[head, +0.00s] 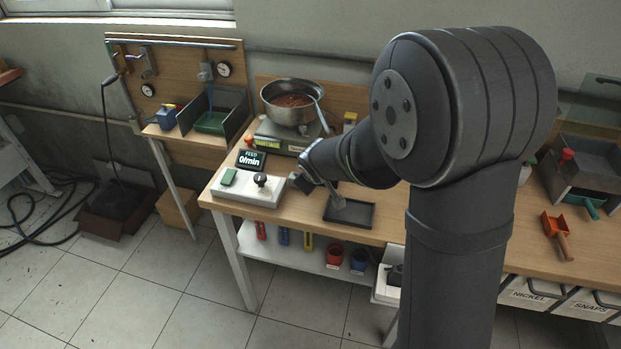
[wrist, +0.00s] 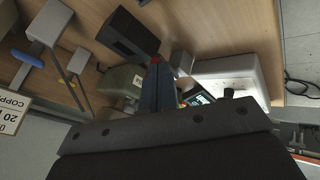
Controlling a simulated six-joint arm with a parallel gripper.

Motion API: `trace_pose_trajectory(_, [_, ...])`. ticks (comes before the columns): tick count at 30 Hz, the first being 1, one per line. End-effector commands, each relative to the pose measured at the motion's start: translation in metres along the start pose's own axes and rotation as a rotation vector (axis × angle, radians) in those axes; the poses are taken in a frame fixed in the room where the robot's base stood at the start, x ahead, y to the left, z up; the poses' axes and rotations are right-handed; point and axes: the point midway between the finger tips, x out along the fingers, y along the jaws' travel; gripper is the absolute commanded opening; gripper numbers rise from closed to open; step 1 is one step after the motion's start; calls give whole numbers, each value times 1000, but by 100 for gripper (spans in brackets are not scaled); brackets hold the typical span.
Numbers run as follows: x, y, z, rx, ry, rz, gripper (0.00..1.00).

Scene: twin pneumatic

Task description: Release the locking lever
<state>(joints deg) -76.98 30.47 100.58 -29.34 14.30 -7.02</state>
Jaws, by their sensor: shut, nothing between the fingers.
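A white control box (head: 247,187) sits at the bench's left end, with a green button (head: 229,176) and a black knob (head: 262,180) on a short stem. The box (wrist: 230,72) and knob (wrist: 228,93) also show at the right in the wrist view. I cannot tell for certain which part is the locking lever. My gripper (wrist: 158,84) is shut and empty, with its fingers close together. The knob is to the right of the fingers in the wrist view, apart from them. In the head view my arm hides part of the gripper.
A FEED display (head: 251,160) reading 0/min stands behind the box. A metal bowl (head: 290,100) sits on a machine behind my wrist. A dark tray (head: 362,221) lies to the right of the box. A blue-handled part (wrist: 27,58) shows at left in the wrist view.

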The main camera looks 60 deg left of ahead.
Motion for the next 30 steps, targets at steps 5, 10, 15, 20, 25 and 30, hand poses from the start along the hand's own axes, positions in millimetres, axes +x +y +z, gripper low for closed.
trace_pose_trajectory(5, [0,-1,-1,0,0,0,0])
trace_pose_trajectory(10, [2,-4,-7,-3,0,-1,0])
trace_pose_trajectory(15, [3,-7,-13,-2,0,0,0])
trace_pose_trajectory(20, [3,-8,-14,0,0,0,0])
trace_pose_trajectory(25, [3,-8,-14,0,0,0,0])
trace_pose_trajectory(30, [-4,-15,-9,-2,-1,0,0])
